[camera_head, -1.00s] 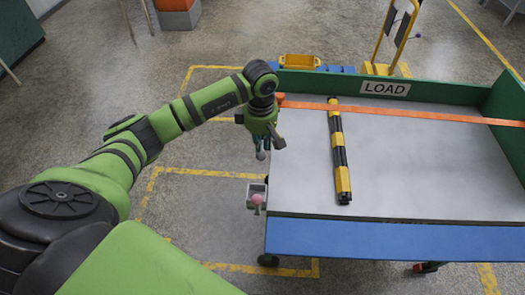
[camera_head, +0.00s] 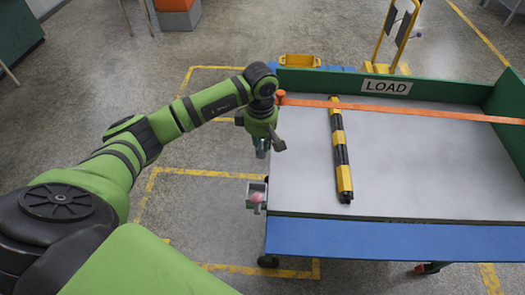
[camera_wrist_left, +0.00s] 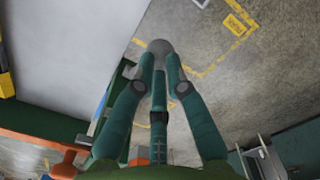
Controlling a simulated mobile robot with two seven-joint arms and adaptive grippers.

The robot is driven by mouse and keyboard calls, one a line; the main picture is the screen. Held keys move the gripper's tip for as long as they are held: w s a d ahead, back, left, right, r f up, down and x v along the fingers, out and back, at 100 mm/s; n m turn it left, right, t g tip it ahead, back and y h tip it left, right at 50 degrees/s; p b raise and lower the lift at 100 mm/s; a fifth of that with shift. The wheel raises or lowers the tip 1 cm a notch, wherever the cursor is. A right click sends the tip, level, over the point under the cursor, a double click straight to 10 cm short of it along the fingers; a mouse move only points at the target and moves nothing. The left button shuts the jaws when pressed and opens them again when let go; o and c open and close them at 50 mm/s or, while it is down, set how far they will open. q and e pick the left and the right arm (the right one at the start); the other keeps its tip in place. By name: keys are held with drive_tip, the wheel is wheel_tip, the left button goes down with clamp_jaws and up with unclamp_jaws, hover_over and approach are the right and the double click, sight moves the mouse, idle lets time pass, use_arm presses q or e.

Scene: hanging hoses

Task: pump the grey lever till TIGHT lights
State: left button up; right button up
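The grey lever shows as a round grey knob (camera_wrist_left: 160,46) at my left fingertips in the left wrist view; its shaft is hidden or cannot be told from the fingers. My left gripper (camera_head: 262,152) points down just off the left edge of the load bed, near the end of the orange strap (camera_head: 400,110). In the wrist view its green fingers (camera_wrist_left: 160,62) close in on the knob from both sides, and they look shut on it. I see no lit TIGHT sign. My right gripper is not in view.
A grey box with a pink knob (camera_head: 257,197) sits on the bed's left edge, below the gripper. A black-and-yellow bar (camera_head: 341,150) lies on the grey bed (camera_head: 420,170) under the strap. A green board marked LOAD (camera_head: 385,87) closes the back. Floor to the left is open.

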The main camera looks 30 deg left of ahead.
sight(260, 157)
use_arm(q)
drive_tip(key=shift+s+f, duration=0.1)
drive_tip(key=shift+f, duration=0.15)
drive_tip(key=shift+s+d+f+b, duration=0.2)
drive_tip(key=shift+s+f+b, duration=0.1)
drive_tip(key=shift+f+b, duration=0.35)
drive_tip(key=shift+s+d+f+b, duration=0.15)
drive_tip(key=shift+s+f+b, duration=0.15)
drive_tip(key=shift+f+b, duration=0.3)
drive_tip(key=shift+f, duration=0.2)
drive_tip(key=shift+s+d+f+b, duration=0.1)
drive_tip(key=shift+s+f+b, duration=0.1)
drive_tip(key=shift+f+b, duration=0.5)
drive_tip(key=shift+s+d+f+b, duration=0.1)
drive_tip(key=shift+s+f+b, duration=0.1)
drive_tip(key=shift+f+b, duration=0.45)
drive_tip(key=shift+f, duration=0.1)
